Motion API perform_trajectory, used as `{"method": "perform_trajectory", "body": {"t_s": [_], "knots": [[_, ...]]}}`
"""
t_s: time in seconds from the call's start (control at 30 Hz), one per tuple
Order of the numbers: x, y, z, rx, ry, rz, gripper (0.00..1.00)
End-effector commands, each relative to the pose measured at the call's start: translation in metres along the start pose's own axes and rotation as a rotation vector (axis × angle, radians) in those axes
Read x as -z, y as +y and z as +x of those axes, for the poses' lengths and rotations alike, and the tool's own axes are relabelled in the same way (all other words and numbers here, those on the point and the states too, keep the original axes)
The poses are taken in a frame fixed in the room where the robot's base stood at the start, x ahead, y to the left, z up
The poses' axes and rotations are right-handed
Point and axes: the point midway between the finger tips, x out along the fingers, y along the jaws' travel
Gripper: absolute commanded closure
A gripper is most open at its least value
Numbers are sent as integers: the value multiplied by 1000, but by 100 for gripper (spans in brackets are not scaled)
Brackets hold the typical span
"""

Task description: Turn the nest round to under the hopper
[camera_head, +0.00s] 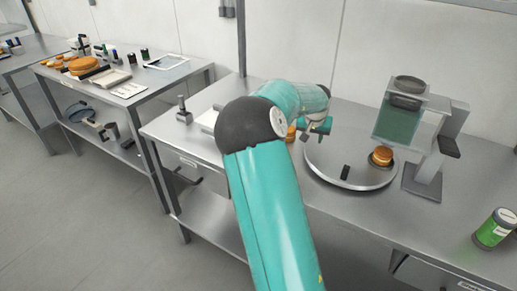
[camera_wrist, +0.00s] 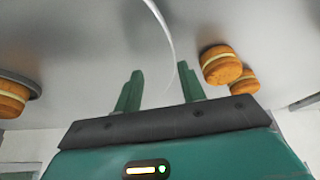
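A round grey turntable (camera_head: 325,170) sits on the bench, with a short black peg (camera_head: 345,172) upright near its front. A filled round (camera_head: 381,154) rests in a dark nest (camera_head: 372,162) at the turntable's right, beside and below the teal see-through hopper (camera_head: 398,125). My gripper (camera_head: 316,126) is over the turntable's far left edge, partly hidden by my arm. In the wrist view its two green fingers (camera_wrist: 157,75) are apart with nothing between them, and the turntable's curved rim (camera_wrist: 168,40) passes between them. A nest holding a round (camera_wrist: 12,97) shows at that view's left.
Two rounds (camera_wrist: 228,70) lie close beside the right finger, outside the turntable rim. A green can (camera_head: 495,229) stands at the bench's right. A small upright grey device (camera_head: 183,112) stands at its left. A second bench (camera_head: 145,75) with trays and jars is at far left.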

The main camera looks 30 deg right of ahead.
Motion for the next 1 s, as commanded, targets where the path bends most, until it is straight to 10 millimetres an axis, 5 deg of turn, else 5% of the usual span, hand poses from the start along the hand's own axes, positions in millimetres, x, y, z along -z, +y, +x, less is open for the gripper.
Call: {"method": "perform_trajectory", "body": {"t_s": [0.57, 1.0], "knots": [[30, 3, 13, -99, -1, 232, 60], [32, -5, -53, -90, 2, 227, 60]]}}
